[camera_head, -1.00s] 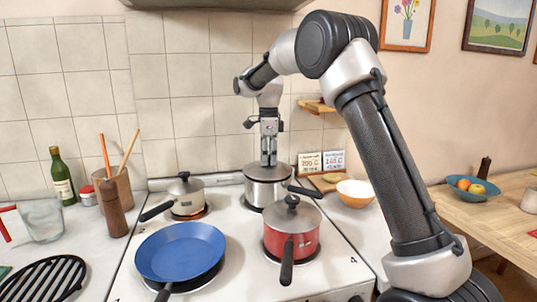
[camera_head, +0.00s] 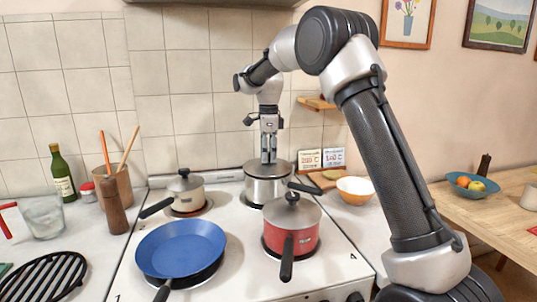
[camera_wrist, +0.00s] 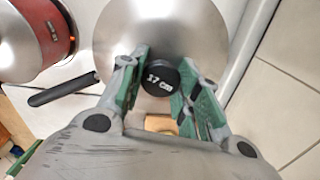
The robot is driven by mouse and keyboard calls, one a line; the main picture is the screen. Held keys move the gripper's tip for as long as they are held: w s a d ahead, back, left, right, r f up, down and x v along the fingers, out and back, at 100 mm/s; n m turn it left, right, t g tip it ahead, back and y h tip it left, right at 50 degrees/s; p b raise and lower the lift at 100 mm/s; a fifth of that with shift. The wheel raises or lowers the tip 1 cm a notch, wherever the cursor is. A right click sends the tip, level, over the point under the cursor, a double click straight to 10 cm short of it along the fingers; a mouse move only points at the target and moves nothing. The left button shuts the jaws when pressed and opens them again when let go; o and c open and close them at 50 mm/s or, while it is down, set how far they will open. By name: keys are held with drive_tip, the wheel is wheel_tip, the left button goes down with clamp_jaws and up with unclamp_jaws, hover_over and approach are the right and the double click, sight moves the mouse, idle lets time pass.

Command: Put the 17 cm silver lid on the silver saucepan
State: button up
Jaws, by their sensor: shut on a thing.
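The silver saucepan (camera_head: 266,190) stands on the back right burner, its dark handle (camera_head: 303,187) pointing right. The silver lid (camera_head: 283,168) lies level at the saucepan's rim; I see no clear gap, but cannot tell if it is fully seated. In the wrist view the lid (camera_wrist: 118,32) fills the upper middle, and its black knob (camera_wrist: 160,79) reads "17 cm". My gripper (camera_head: 268,158) points straight down, shut on this knob. In the wrist view its green-padded fingers (camera_wrist: 160,88) stand either side of the knob. The lid hides the saucepan's inside.
A red lidded pot (camera_head: 291,228) stands close in front, a cream lidded pot (camera_head: 184,194) to the left, and a blue frying pan (camera_head: 180,249) at front left. An orange-and-white bowl (camera_head: 355,190) and small cards (camera_head: 322,159) are to the right. The tiled wall is close behind.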

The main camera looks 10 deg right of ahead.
drive_tip(key=shift+f, duration=0.45)
idle(1.2)
drive_tip(key=o, duration=1.2)
drive_tip(key=o, duration=0.6)
drive_tip(key=shift+r, duration=3.5)
